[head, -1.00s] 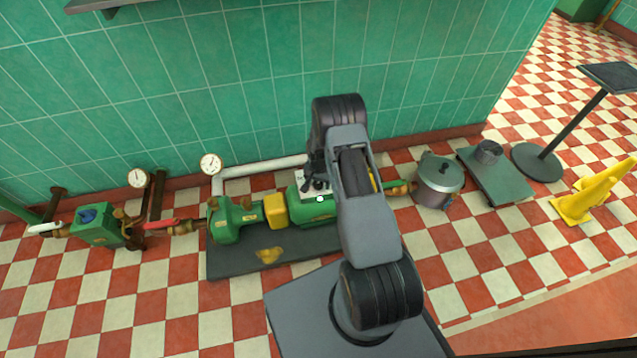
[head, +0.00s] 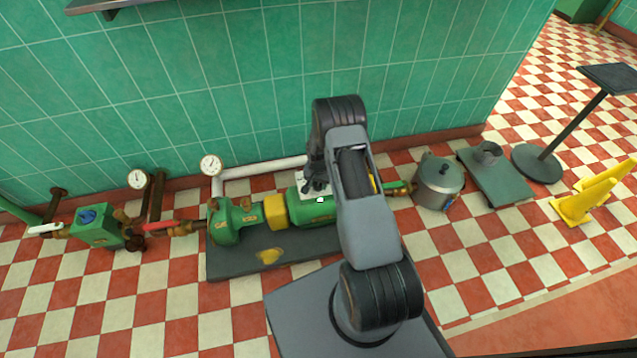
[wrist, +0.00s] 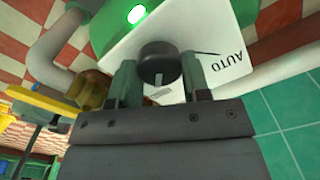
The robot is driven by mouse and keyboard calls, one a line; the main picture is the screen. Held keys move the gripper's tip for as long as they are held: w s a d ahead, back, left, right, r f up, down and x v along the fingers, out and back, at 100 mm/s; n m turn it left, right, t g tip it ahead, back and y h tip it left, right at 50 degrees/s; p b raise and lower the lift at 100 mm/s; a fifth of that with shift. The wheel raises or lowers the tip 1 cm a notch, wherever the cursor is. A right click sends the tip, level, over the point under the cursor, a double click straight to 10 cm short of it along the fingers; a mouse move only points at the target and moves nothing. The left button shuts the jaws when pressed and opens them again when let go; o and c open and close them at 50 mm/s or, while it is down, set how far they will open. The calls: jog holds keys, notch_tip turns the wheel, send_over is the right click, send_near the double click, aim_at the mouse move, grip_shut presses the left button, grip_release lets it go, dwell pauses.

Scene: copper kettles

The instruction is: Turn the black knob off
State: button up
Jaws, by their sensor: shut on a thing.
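The black knob (wrist: 160,62) sits on a white plate (wrist: 225,38) marked AUTO, in the wrist view. My gripper (wrist: 160,78) has one finger on each side of the knob and is shut on it. Which way the knob points I cannot tell. A round green lamp (wrist: 137,14) glows beside the plate on the green motor housing. In the head view my gripper (head: 315,181) is at the white plate (head: 303,178) on the green motor (head: 308,208), and it hides the knob.
A white pipe (head: 265,167) runs along the wall behind the motor, with a gauge (head: 210,165) at its left. A red-handled valve (head: 160,226) stands left. A grey pot (head: 437,185) stands right of the motor. Yellow floor signs (head: 577,209) are farther right.

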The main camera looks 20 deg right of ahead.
jog(key=n, duration=0.4)
jog(key=shift+w+a+n+b, duration=0.1)
jog(key=shift+n+b, duration=0.2)
jog(key=shift+n, duration=2)
jog(key=o, duration=0.9)
jog(key=shift+o, duration=0.2)
notch_tip(320, 180, up, 14)
jog(key=p, duration=0.4)
jog(key=shift+p, duration=0.35)
